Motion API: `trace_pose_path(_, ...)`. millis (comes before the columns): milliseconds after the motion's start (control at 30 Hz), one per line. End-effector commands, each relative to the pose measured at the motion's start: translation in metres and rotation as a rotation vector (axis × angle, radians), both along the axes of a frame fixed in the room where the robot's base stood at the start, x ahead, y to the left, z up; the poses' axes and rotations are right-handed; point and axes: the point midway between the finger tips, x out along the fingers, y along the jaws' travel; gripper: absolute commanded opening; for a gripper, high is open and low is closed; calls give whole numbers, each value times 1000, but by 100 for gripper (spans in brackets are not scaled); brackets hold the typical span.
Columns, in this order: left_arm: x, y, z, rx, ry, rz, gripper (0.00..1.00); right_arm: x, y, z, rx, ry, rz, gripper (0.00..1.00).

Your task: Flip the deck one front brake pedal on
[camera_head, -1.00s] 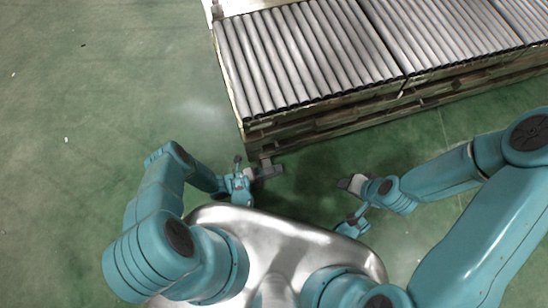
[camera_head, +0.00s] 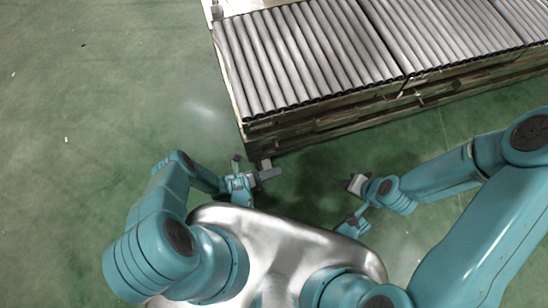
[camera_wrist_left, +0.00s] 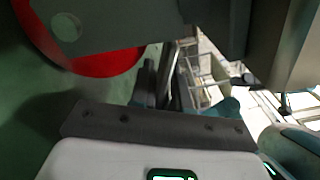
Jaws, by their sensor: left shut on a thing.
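The roller deck (camera_head: 252,122) stands at the upper right in the head view. My left gripper (camera_head: 262,177) is at its near left lower corner, shut on a small dark part there, taken to be the front brake pedal (camera_head: 266,164). The jaws hide most of this part. In the left wrist view a red rounded piece (camera_wrist_left: 105,65) shows behind a large grey piece (camera_wrist_left: 110,25); I cannot tell for sure which belongs to the pedal. My right gripper (camera_head: 355,184) is apart from the deck, low right of that corner; its jaws are too small to read.
The deck's dark lower frame (camera_head: 330,122) runs right from the corner, close to my left gripper. A strip of bare floor lies between the deck and my body.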

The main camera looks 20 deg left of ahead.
Motion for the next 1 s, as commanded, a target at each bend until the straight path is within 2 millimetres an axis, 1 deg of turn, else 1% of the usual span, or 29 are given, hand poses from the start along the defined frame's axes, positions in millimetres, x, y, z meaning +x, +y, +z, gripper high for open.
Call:
trace_pose_path(300, 2, 2, -3, 52, -80, 1, 0, 0, 0, 0, 0, 0, 0, 37)
trace_pose_path(733, 3, 3, -3, 58, -88, 3, 0, 0, 0, 0, 0, 0, 0, 37)
trace_pose_path(767, 3, 3, -3, 58, -88, 3, 26, 0, 0, 0, 0, 0, 0, 37)
trace_pose_path(800, 3, 3, -3, 58, -88, 3, 37, 0, 0, 0, 0, 0, 0, 37)
trace_pose_path(1000, 2, 2, -4, 56, -85, 2, 37, 0, 0, 0, 0, 0, 0, 37)
